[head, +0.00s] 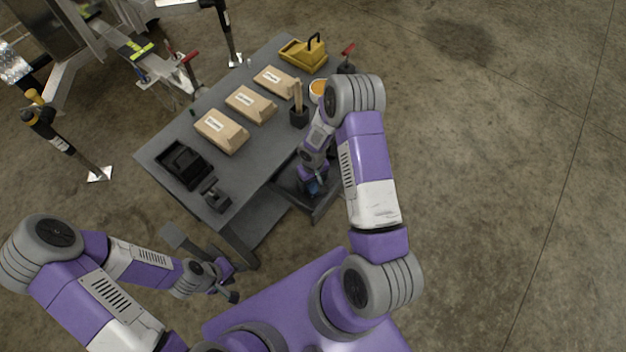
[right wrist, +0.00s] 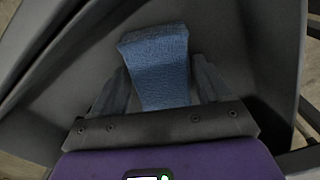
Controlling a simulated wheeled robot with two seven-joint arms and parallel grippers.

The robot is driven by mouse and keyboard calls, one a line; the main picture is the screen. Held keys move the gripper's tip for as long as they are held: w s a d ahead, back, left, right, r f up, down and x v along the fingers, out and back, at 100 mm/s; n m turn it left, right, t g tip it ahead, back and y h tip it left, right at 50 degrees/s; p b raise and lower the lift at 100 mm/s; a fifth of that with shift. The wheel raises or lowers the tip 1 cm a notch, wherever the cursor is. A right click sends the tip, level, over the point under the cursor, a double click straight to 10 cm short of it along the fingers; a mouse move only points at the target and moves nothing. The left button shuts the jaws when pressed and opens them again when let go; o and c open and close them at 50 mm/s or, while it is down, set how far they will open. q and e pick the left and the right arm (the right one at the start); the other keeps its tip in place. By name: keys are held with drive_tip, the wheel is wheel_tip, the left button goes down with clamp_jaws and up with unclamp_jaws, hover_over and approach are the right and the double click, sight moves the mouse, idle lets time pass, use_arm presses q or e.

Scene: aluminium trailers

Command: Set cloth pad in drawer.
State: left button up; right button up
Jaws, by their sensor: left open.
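The blue cloth pad (right wrist: 160,68) shows in the right wrist view, between the two fingers of my right gripper (right wrist: 162,75). The fingers lie along its sides, and its near end is hidden behind the gripper body. My right gripper (head: 314,188) is low beside the table in the head view, over the open drawer (head: 325,206); the drawer's dark grey inside (right wrist: 245,50) surrounds the pad. I cannot tell whether the pad touches the drawer floor. My left gripper (head: 232,283) is open and empty, low near the table's near corner.
Floor to the right is clear. Trailer parts (head: 125,45) stand at the upper left.

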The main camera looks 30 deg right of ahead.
drive_tip(key=shift+o, duration=1.1)
drive_tip(key=shift+r, duration=0.1)
wheel_tip(320, 180, up, 12)
drive_tip(key=p, duration=0.4)
